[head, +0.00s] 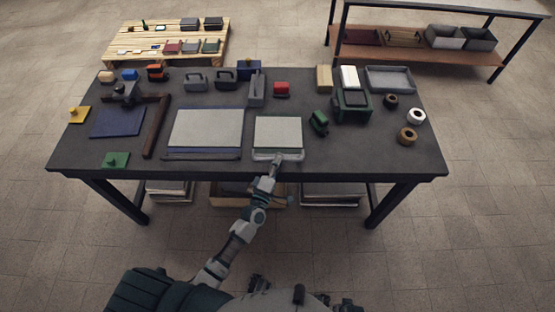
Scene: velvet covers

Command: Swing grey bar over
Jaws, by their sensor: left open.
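A pale grey bar (262,156) lies along the front edge of a light grey board (278,131), near the front edge of the dark table (350,160). My left gripper (277,160) is at the bar's middle, reaching in from below. It is open; at this size I cannot tell whether its fingers touch the bar. Another light board (206,128) lies on a blue sheet to the left, with a thin dark bar (200,156) in front. A grey upright block (257,89) stands behind the boards. My right gripper is not in view.
A dark blue sheet (118,122) and brown angled piece (151,135) lie left. A green block (319,122), green-framed box (352,104) and several tape rolls (407,136) stand right. Table's front right is clear. A pallet (120,45) and shelf (375,53) stand behind.

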